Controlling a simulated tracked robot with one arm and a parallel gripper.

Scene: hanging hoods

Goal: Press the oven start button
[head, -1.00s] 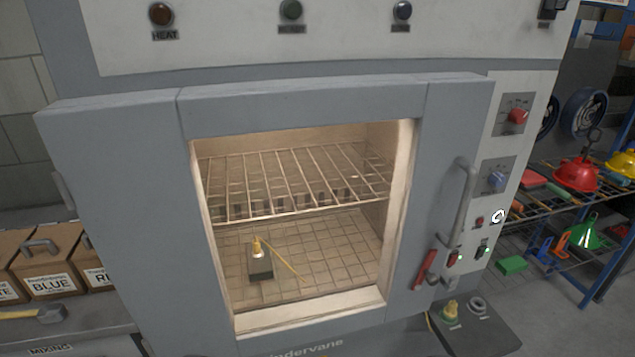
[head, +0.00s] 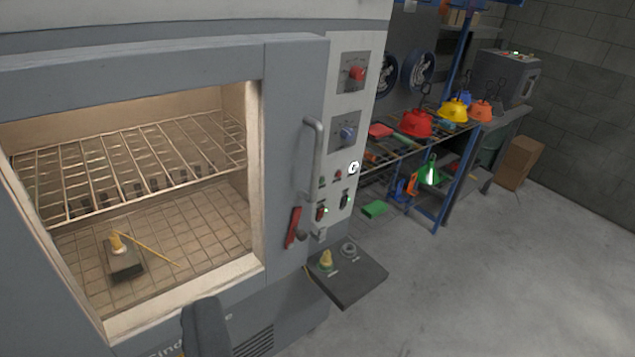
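The oven (head: 288,130) stands at the left with its door shut and its lit inside showing through the window. Its control panel (head: 350,110) runs down the right side of the door. Low on it are a small green button (head: 322,183) and a small red button (head: 338,174). Their labels are too small to read, so I cannot tell for sure which is the start button. A dark grey rounded part, likely of my gripper (head: 206,326), shows at the bottom edge, apart from the panel. Its fingers cannot be made out.
The panel also has a red knob (head: 356,74), a blue knob (head: 347,133) and two lit switches below. A door handle (head: 313,155) and red lever (head: 293,228) stick out beside it. A low shelf (head: 350,285) juts out below. Open floor (head: 460,270) lies right.

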